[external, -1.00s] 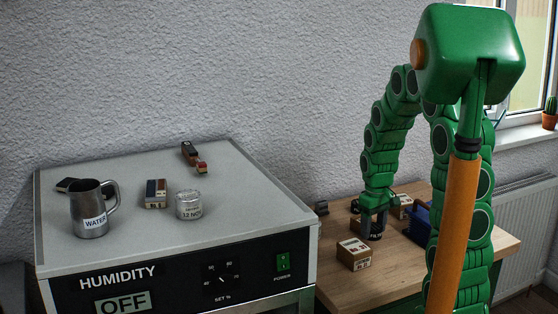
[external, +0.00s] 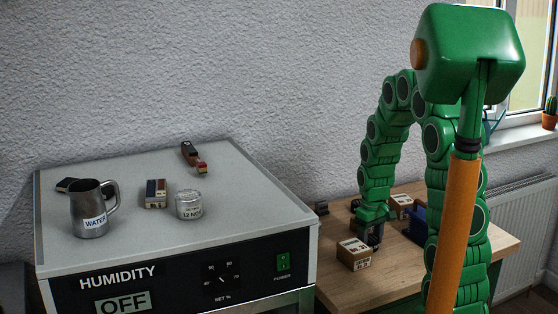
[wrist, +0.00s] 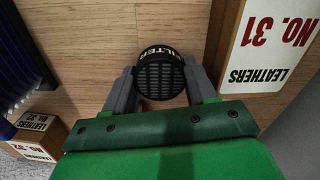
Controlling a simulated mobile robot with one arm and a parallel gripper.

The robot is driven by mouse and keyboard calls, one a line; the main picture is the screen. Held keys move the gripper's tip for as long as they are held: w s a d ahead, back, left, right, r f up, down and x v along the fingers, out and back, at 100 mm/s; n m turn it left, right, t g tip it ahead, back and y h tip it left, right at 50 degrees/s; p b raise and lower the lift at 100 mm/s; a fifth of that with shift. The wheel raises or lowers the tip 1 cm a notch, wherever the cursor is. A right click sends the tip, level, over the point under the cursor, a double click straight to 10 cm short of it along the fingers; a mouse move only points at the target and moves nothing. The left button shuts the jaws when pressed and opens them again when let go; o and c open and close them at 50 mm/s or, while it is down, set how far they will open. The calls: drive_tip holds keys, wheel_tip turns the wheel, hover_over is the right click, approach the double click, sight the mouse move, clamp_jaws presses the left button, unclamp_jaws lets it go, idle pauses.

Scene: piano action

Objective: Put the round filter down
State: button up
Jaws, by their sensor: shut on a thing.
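The round filter (wrist: 160,77) is a black disc with a slatted face and a white "FILTER" label on its rim. In the wrist view it sits between the two grey fingers of my gripper (wrist: 158,86), which is shut on it. In the external view my gripper (external: 370,236) is low over the wooden table (external: 405,268), just behind a small box. The filter is mostly hidden there by the fingers. I cannot tell whether it touches the wood.
A "LEATHERS No. 31" box (wrist: 262,48) stands close on the right in the wrist view. A "No. 32" box (wrist: 36,138) and a blue ribbed thing (wrist: 20,60) are left. The humidity cabinet (external: 130,246) stands left of the table. Bare wood lies at the table's front.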

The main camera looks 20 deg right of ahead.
sight(370, 238)
drive_tip(key=shift+f, duration=0.15)
drive_tip(key=o, duration=0.8)
drive_tip(key=shift+c, duration=0.2)
drive_tip(key=shift+r, duration=6.35)
drive_tip(key=s+a+r, duration=0.1)
drive_tip(key=s+a, duration=0.1)
drive_tip(key=s, duration=0.7)
drive_tip(key=s+a+r+m+g, duration=0.1)
drive_tip(key=s+a+r, duration=0.1)
drive_tip(key=s, duration=0.7)
drive_tip(key=s+a+r+m, duration=0.1)
drive_tip(key=s+a, duration=0.3)
drive_tip(key=s, duration=0.6)
drive_tip(key=shift+r+g, duration=0.3)
drive_tip(key=shift+r, duration=0.45)
drive_tip(key=shift+o, duration=0.2)
drive_tip(key=shift+s+a, duration=0.15)
drive_tip(key=shift+s, duration=0.15)
drive_tip(key=o, duration=0.3)
drive_tip(key=shift+s, duration=0.25)
